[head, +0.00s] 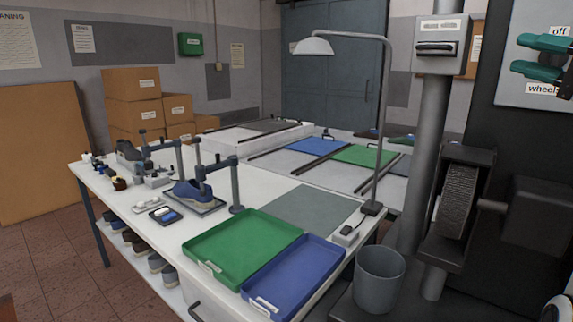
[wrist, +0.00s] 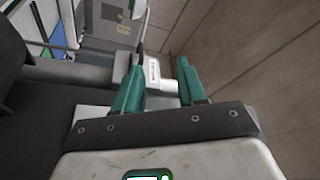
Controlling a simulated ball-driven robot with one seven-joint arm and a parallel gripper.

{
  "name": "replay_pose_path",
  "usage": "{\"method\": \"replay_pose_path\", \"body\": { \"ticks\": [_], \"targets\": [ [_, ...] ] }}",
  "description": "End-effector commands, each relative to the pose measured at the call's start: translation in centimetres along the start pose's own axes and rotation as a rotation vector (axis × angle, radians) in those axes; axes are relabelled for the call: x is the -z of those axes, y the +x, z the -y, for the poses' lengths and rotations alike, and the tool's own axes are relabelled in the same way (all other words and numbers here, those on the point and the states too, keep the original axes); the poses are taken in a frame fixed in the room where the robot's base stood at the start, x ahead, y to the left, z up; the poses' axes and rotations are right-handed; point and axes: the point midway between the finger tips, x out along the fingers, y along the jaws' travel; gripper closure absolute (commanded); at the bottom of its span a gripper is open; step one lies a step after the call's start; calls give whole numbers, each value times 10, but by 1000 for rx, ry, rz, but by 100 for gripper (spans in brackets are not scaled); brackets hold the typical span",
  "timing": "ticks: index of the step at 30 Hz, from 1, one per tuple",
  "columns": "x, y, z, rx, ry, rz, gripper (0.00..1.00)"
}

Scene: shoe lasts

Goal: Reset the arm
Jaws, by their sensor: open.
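My gripper (head: 516,54) shows at the upper right edge of the head view as two teal fingers, one above the other, pointing left. They are apart with nothing between them, in front of a pale panel with "off" and "wheel" labels (head: 541,89). In the wrist view my gripper (wrist: 160,64) has its teal fingers spread, and no held object shows. A pale labelled box (wrist: 150,78) appears beyond the gap between the fingers, apart from them as far as I can tell. The rest of the arm is mostly out of view.
A white bench holds a green tray (head: 240,247), a blue tray (head: 295,275) and a blue shoe on a stand (head: 192,192). A lamp (head: 385,120) rises at its right end. A grey bin (head: 379,278), a grey column (head: 432,150) and a brush wheel (head: 458,200) stand to the right.

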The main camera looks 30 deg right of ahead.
Motion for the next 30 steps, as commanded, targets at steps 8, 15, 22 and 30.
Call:
{"method": "replay_pose_path", "body": {
  "ticks": [8,15,22,30],
  "targets": [
    [-16,12,-27,-34,8,12,60],
    [-44,28,-67,-88,13,35,60],
    [-94,48,-124,-178,14,86,60],
    [-216,67,-222,-361,-16,236,60]
  ]
}}
